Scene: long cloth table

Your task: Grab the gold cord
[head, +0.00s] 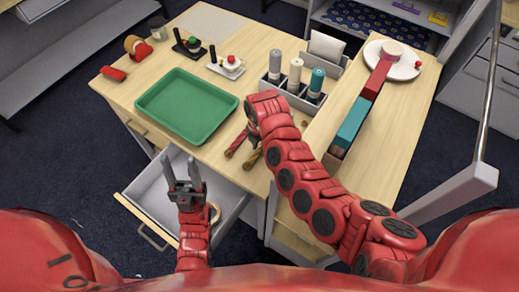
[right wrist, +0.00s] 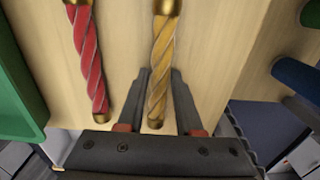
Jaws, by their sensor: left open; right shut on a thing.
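The gold cord (right wrist: 160,68) is a twisted rope with brass end caps. In the right wrist view it lies between the two fingers of my right gripper (right wrist: 162,105), which is shut on it near its lower end. In the head view the gold cord (head: 252,158) shows partly beside my right gripper (head: 254,138), whose fingertips are largely hidden by the arm. My left gripper (head: 184,178) is open and empty above the open drawer.
A red cord (right wrist: 88,55) lies left of the gold one. A green tray (head: 228,99) is left of the cords and a grey holder with bottles (head: 275,98) stands behind. The open drawer (head: 232,196) holds a tape roll (head: 214,212).

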